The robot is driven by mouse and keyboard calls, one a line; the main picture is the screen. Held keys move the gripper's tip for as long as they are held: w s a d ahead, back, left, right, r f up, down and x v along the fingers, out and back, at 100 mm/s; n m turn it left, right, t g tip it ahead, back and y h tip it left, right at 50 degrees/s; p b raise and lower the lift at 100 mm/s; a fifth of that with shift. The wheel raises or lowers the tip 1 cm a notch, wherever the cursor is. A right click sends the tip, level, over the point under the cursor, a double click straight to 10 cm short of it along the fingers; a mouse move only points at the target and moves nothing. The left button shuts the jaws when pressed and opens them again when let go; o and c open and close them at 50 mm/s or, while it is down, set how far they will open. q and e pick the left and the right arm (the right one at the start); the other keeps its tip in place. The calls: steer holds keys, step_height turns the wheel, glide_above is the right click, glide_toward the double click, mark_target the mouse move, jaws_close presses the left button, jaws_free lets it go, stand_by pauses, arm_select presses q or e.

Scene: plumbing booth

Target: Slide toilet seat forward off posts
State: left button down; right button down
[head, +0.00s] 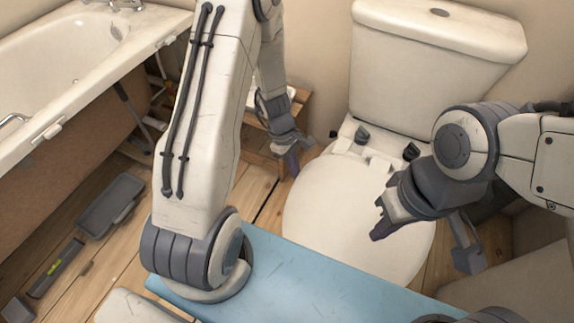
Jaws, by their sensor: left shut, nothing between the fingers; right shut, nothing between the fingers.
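The white toilet seat (335,218), with its lid down, lies on the toilet below the white cistern (425,75). Two dark posts, a left post (362,134) and a right post (411,151), stand at the back of the seat near its hinges. My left gripper (293,168) is shut and empty, just left of the seat's back left edge. My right gripper (378,232) is shut and empty, over the right part of the seat. I cannot tell whether it touches the lid. My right arm hides the seat's right back edge.
A white bathtub (75,70) stands at the left. A grey tray (110,205) and a spirit level (55,268) lie on the wooden floor. A blue mat (320,285) lies in front of the toilet. A small wooden stool (262,150) stands left of the toilet.

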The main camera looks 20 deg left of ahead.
arm_select(q)
steer(key=shift+d, duration=0.25)
steer(key=shift+s+d, duration=0.15)
steer(key=shift+d, duration=0.4)
steer(key=shift+s+d, duration=0.15)
steer(key=shift+d, duration=0.4)
steer(key=w+a+r+p, duration=0.1)
steer(key=a+r+p, duration=0.5)
steer(key=r, duration=0.3)
steer(key=shift+w+a+r+p, duration=0.3)
steer(key=shift+w+a+p, duration=0.05)
steer(key=shift+a, duration=0.15)
